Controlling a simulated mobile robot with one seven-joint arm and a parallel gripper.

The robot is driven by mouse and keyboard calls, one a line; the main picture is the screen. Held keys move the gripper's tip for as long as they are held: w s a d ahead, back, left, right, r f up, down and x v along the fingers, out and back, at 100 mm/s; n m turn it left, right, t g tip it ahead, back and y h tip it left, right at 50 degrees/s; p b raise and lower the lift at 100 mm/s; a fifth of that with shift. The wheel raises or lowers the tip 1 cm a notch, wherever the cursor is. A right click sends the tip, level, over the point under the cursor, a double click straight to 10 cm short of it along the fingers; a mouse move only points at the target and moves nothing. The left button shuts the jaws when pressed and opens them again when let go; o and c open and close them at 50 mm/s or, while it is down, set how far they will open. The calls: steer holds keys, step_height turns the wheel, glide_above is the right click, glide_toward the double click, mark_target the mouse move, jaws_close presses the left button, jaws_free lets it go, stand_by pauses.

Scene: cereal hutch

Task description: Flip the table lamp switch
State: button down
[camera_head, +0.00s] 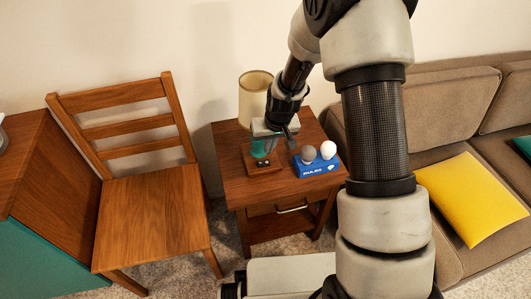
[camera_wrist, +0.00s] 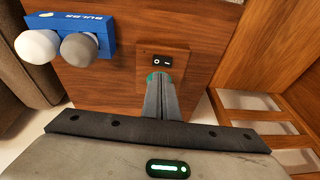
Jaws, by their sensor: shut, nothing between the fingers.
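The table lamp stands on the side table, with a cream shade (camera_head: 255,98), a green body (camera_head: 263,146) and a wooden base (camera_head: 247,159). A small black rocker switch (camera_head: 262,163) sits on the front of the base. The switch (camera_wrist: 162,61) also shows in the wrist view, with a circle and a bar mark. My gripper (camera_wrist: 158,82) is shut and empty, its fingertips close to the switch. I cannot tell whether they touch the base. In the head view my gripper (camera_head: 291,145) is over the table, beside the lamp, and partly hides it.
A blue bulb box (camera_head: 317,168) with a grey and a white bulb is right of the lamp on the wooden side table (camera_head: 230,132). A wooden chair (camera_head: 150,205) is at left. A brown sofa with a yellow cushion (camera_head: 472,198) is at right.

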steer(key=v, duration=0.4)
steer(key=p+v, duration=0.1)
steer(key=v, duration=0.1)
steer(key=shift+w+d, duration=0.2)
steer(key=shift+d, duration=0.15)
steer(key=s+d+r, duration=0.1)
steer(key=s+r, duration=0.2)
steer(key=r, duration=0.3)
steer(key=s+d+r+t, duration=0.1)
steer(key=s+r, duration=0.1)
steer(key=r, duration=0.4)
steer(key=s+d+r, duration=0.1)
steer(key=s+r, duration=0.2)
steer(key=r, duration=0.2)
steer(key=s+d+r+m+t+h, duration=0.1)
steer(key=s+d+r, duration=0.1)
steer(key=s+r, duration=0.5)
steer(key=s+d+r+m, duration=0.1)
steer(key=s+d+r, duration=0.15)
steer(key=s, duration=0.85)
step_height(320, 180, up, 20)
steer(key=p, duration=2)
steer(key=shift+w, duration=0.25)
